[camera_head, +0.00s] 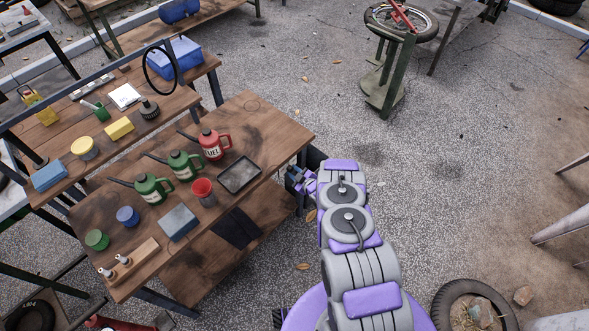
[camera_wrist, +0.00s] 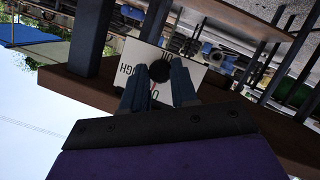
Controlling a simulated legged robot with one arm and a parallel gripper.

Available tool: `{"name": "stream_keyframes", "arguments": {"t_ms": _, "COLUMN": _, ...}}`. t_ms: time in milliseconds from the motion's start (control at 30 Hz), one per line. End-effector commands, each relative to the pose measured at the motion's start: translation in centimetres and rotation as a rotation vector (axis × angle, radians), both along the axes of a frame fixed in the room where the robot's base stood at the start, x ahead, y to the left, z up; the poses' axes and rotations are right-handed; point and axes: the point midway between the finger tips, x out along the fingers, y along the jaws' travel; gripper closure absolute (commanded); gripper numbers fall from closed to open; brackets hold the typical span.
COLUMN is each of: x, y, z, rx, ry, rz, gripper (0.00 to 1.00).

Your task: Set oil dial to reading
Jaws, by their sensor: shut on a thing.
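A white dial plate (camera_wrist: 188,68) with dark lettering and a bit of red shows in the wrist view. "HIGH" and what looks like "OIL" are turned nearly upside down. A round black knob (camera_wrist: 160,71) sits on the plate, and my gripper (camera_wrist: 160,80) is shut on it, one finger on each side. The fingers cover part of the plate, so I cannot tell the reading. In the head view my gripper (camera_head: 297,178) is at the right end of the wooden workbench (camera_head: 262,112); the dial cannot be made out there.
The workbench carries green oil cans (camera_head: 186,163), a red fuel can (camera_head: 213,146), a red cup (camera_head: 203,191) and a black tray (camera_head: 239,175). A tire (camera_head: 474,306) lies at the lower right. A wheel stand (camera_head: 388,80) is farther back. Open pavement (camera_head: 450,150) lies right of my arm.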

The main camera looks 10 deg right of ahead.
Motion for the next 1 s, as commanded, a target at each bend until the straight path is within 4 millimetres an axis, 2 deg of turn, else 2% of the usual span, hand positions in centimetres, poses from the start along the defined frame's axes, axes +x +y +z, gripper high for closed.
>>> {"name": "stream_keyframes", "arguments": {"t_ms": 600, "x": 0.06, "y": 0.12, "z": -0.02, "rx": -0.047, "ry": -0.036, "rz": 0.002, "gripper": 1.00}}
{"name": "stream_keyframes", "arguments": {"t_ms": 633, "x": 0.05, "y": 0.12, "z": -0.02, "rx": -0.048, "ry": -0.035, "rz": 0.001, "gripper": 0.71}}
{"name": "stream_keyframes", "arguments": {"t_ms": 900, "x": 0.01, "y": 0.09, "z": -0.04, "rx": -0.047, "ry": -0.033, "rz": 0.001, "gripper": 0.46}}
{"name": "stream_keyframes", "arguments": {"t_ms": 1000, "x": 0.01, "y": 0.09, "z": -0.06, "rx": -0.047, "ry": -0.033, "rz": 0.001, "gripper": 0.46}}
